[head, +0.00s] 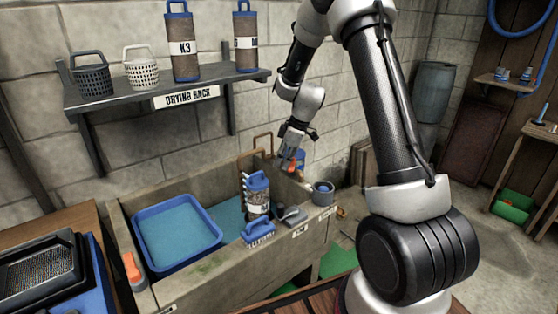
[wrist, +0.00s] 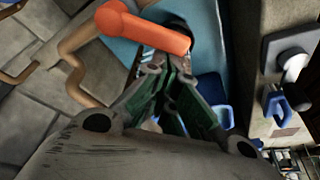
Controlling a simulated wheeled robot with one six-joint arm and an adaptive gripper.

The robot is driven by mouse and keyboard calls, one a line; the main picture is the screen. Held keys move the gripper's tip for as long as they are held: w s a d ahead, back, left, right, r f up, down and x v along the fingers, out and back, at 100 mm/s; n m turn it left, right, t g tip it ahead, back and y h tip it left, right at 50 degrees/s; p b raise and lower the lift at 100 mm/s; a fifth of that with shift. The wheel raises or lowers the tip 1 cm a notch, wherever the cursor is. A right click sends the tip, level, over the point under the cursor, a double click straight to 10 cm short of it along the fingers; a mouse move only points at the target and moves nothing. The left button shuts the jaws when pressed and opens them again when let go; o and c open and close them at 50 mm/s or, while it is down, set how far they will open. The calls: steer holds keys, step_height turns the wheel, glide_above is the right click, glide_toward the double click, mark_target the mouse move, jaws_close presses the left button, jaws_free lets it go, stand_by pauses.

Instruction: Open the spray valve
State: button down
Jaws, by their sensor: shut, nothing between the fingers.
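The spray valve shows as an orange lever (wrist: 150,30) at the top of the wrist view, lying across the picture just beyond my fingertips. In the head view a small orange part (head: 291,167) shows right by my gripper (head: 286,158), at the back right corner of the sink. My gripper also shows in the wrist view (wrist: 165,68), with its green-sided fingers brought together and nothing between them. The fingertips overlap the lever's lower edge in the picture; I cannot tell whether they touch it. The valve body is mostly hidden.
A copper-brown pipe (head: 257,143) rises behind the stone sink (head: 185,282). In the sink are a blue tray (head: 150,277) and a blue-topped canister (head: 257,194). A blue brush (head: 258,233) and a grey cup (head: 323,192) are near the front and right rim. A shelf (head: 135,98) hangs above.

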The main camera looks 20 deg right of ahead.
mark_target(290, 169)
steer(key=d+n, duration=0.1)
steer(key=n, duration=0.1)
steer(key=s+n+g, duration=0.1)
steer(key=n, duration=0.1)
steer(key=s+d+n+g, duration=0.1)
steer(key=n, duration=0.1)
steer(key=shift+d, duration=0.35)
steer(key=shift+s, duration=0.1)
steer(key=shift+w+d, duration=0.1)
steer(key=shift+w, duration=0.7)
